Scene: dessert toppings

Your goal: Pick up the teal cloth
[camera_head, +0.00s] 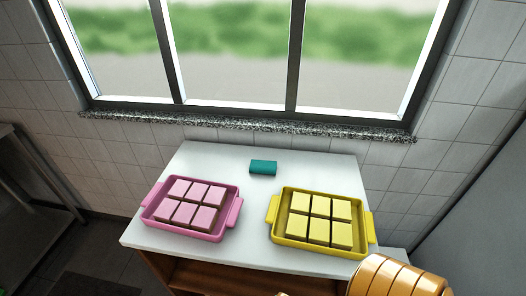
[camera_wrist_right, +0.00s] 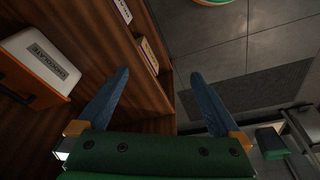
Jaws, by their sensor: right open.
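The teal cloth (camera_head: 263,167) lies as a small folded block near the back middle of the white counter (camera_head: 212,160) in the head view. It is behind and between the two trays. My right gripper (camera_wrist_right: 157,100) shows in the right wrist view with its two blue fingers wide apart and nothing between them. It points at a wooden shelf unit and the floor, away from the cloth. My left gripper is in neither view.
A pink tray (camera_head: 148,211) with several pink squares stands front left on the counter. A yellow tray (camera_head: 277,237) with several yellow squares stands front right. The counter around the cloth is clear. A window sill (camera_head: 245,127) runs behind.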

